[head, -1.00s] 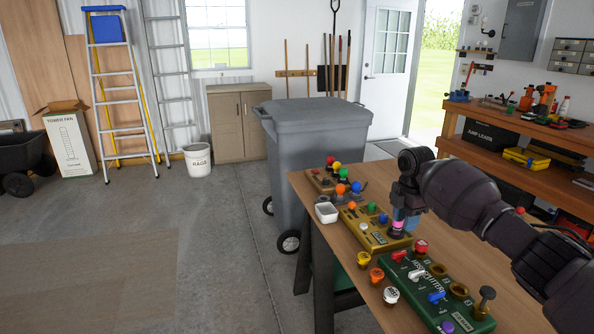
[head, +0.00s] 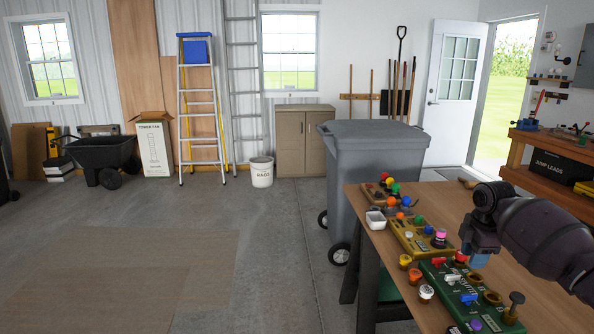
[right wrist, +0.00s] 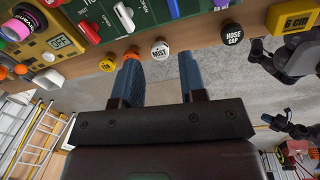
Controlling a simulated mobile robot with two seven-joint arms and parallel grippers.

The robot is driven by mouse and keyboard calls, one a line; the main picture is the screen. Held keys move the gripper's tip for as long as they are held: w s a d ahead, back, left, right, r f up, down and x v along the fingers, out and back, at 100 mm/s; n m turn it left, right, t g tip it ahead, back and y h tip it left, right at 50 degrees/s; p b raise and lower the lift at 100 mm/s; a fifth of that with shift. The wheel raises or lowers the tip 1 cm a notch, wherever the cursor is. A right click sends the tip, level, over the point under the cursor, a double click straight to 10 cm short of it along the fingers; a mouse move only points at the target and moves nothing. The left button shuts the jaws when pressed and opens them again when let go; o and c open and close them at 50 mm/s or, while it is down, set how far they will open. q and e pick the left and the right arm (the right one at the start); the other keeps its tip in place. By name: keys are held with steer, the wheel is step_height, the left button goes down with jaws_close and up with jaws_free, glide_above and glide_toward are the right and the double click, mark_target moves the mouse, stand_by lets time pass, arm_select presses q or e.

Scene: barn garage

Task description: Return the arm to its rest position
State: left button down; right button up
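My right arm reaches in from the right in the head view. Its gripper (head: 478,258) is over the workbench, just right of a pink-topped peg (head: 440,234) on the yellow board (head: 408,238). In the right wrist view the two blue-grey fingers (right wrist: 160,80) are spread apart with nothing between them. A white cap marked "MIST" (right wrist: 160,50) shows beyond the gap. The pink-topped peg also shows at the upper left of the right wrist view (right wrist: 17,26). My left gripper does not show in the head view.
The green board (head: 465,297) with knobs lies at the bench's front, close to the gripper. Loose caps, a white dish (head: 376,220) and another knob board share the bench. A grey wheeled bin (head: 375,165) stands behind it. The floor (head: 265,250) at left is open.

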steer(key=w+a+r+m+t, duration=0.4)
steer(key=w+a+r+t, duration=0.15)
steer(key=w+t, duration=0.2)
steer(key=s+a+f+m+t+y, duration=0.1)
steer(key=s+a+f+m+t, duration=0.1)
steer(key=s+a+f, duration=0.3)
steer(key=s+a+f+m+t+y, duration=0.25)
steer(key=a+f, duration=0.25)
steer(key=a, duration=0.3)
steer(key=s+f+m+h, duration=0.1)
steer(key=s+f+m, duration=0.1)
steer(key=s+f, duration=0.5)
steer(key=s+d+f+m+g+h, duration=0.1)
steer(key=s+f+m, duration=0.2)
steer(key=s, duration=1.6)
steer(key=s+d+f+m+g+h, duration=0.1)
steer(key=s+f+m, duration=0.1)
steer(key=s+f, duration=0.8)
steer(key=s, duration=0.4)
steer(key=shift+d+f, duration=0.25)
steer(key=shift+f, duration=0.05)
steer(key=shift+m+h, duration=0.25)
steer(key=shift+h, duration=0.1)
